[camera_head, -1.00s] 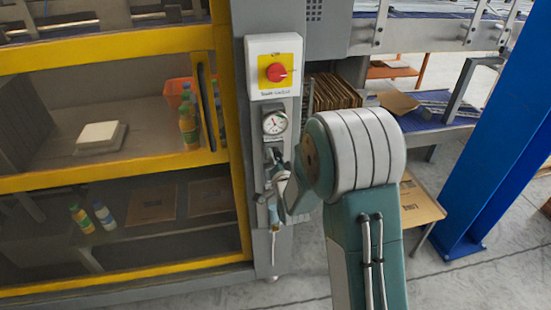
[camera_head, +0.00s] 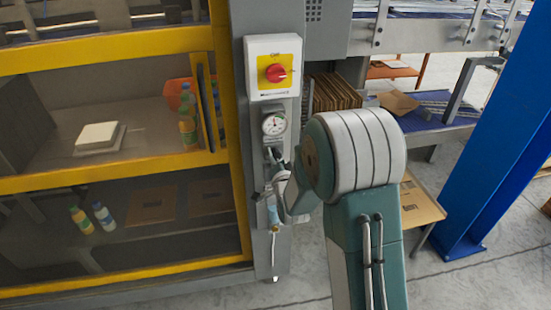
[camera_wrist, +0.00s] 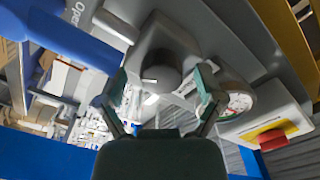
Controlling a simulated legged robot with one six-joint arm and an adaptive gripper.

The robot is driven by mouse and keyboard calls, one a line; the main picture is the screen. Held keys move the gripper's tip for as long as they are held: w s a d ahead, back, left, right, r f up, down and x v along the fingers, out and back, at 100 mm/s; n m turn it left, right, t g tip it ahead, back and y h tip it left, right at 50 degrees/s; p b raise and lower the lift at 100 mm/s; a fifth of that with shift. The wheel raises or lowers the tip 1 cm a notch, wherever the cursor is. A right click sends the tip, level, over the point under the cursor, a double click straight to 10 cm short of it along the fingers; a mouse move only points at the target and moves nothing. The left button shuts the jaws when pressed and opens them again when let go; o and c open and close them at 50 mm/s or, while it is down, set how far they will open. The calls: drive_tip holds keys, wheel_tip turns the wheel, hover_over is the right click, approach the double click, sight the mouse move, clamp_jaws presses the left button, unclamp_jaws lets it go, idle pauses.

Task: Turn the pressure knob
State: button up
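The pressure knob (camera_wrist: 165,72) is a dark grey round knob with a white mark, on a grey regulator body in the wrist view. My gripper (camera_wrist: 163,88) has its two green-grey fingers spread, one on each side of the knob, with visible gaps to it. The fingers look open and hold nothing. A round pressure gauge (camera_wrist: 238,103) with a white dial sits right of the knob in the wrist view. The gauge also shows in the head view (camera_head: 273,124), above my wrist. In the head view my arm hides much of the regulator, and the knob cannot be made out.
A red rotary switch (camera_head: 276,73) on a yellow plate is above the gauge. The yellow-framed guard (camera_head: 120,175) stands left, with bottles behind it. A blue post (camera_head: 500,150) rises at the right. Bare floor (camera_head: 300,292) lies in front.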

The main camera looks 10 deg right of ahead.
drive_tip(key=s, duration=1.2)
drive_tip(key=shift+f, duration=0.1)
drive_tip(key=w+n, duration=0.6)
drive_tip(key=n, duration=0.1)
drive_tip(key=w+n, duration=0.6)
drive_tip(key=n, duration=0.1)
drive_tip(key=shift+w+y, duration=0.1)
drive_tip(key=shift+y, duration=0.2)
